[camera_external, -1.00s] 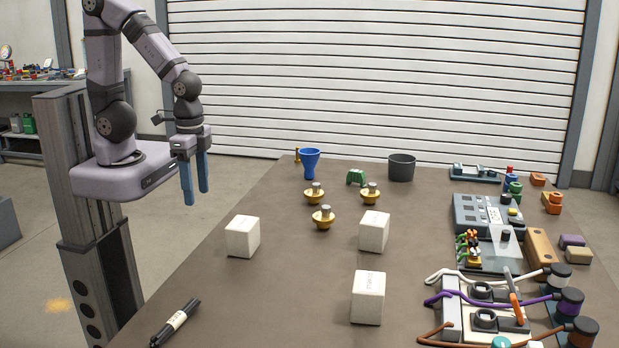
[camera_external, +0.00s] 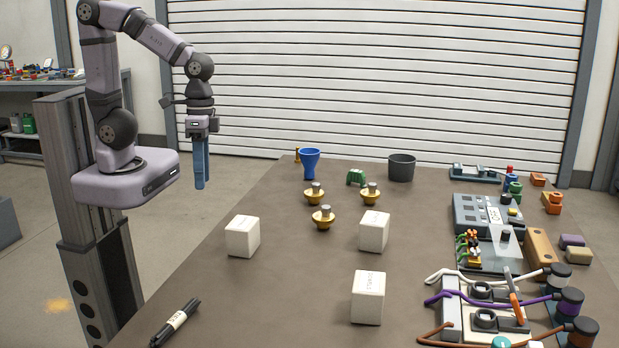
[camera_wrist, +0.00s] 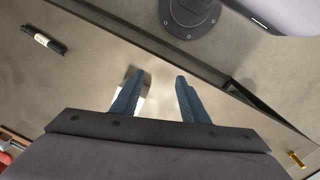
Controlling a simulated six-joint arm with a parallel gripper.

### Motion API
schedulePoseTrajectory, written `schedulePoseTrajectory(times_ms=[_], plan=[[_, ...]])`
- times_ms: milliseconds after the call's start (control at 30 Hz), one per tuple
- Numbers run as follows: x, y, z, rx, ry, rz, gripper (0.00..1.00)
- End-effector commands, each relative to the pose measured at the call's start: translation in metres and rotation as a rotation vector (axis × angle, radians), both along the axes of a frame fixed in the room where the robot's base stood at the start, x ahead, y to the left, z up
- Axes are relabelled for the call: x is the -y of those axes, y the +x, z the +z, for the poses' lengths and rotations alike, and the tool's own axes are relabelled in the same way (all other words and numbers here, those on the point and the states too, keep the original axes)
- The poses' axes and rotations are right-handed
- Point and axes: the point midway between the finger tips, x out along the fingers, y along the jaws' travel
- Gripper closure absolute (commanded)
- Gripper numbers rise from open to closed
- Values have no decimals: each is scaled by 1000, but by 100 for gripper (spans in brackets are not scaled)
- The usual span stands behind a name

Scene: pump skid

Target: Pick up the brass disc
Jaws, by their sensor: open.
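Three brass discs with grey knobs stand on the table in the outside view: one at back left (camera_external: 315,195), one at back right (camera_external: 370,194) and one nearer (camera_external: 323,218). I cannot tell which one the task means. None shows clearly in the wrist view. My gripper (camera_external: 199,186) points down, left of the discs and well above them, near the table's left edge. In the outside view its blue fingers overlap. The wrist view shows the fingers (camera_wrist: 160,76) apart, with nothing held between them.
White blocks stand at left (camera_external: 242,237), middle (camera_external: 373,232) and front (camera_external: 367,297). A blue funnel (camera_external: 310,162), a green part (camera_external: 356,177) and a dark cup (camera_external: 401,168) are behind the discs. A black marker (camera_external: 175,322) lies front left. Pump equipment and cables (camera_external: 490,225) crowd the right.

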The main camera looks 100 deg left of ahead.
Motion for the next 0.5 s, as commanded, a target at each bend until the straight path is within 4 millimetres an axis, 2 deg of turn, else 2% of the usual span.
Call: schedulePoseTrajectory(times_ms=[33,167,267,367,500], plan=[[-2,8,-10,-7,-33,93,59],[-7,33,-19,-24,-140,373,59],[-18,62,-26,-41,-259,645,59],[-43,100,-33,-64,-422,970,59],[-98,150,-30,-104,-699,1405,59]])
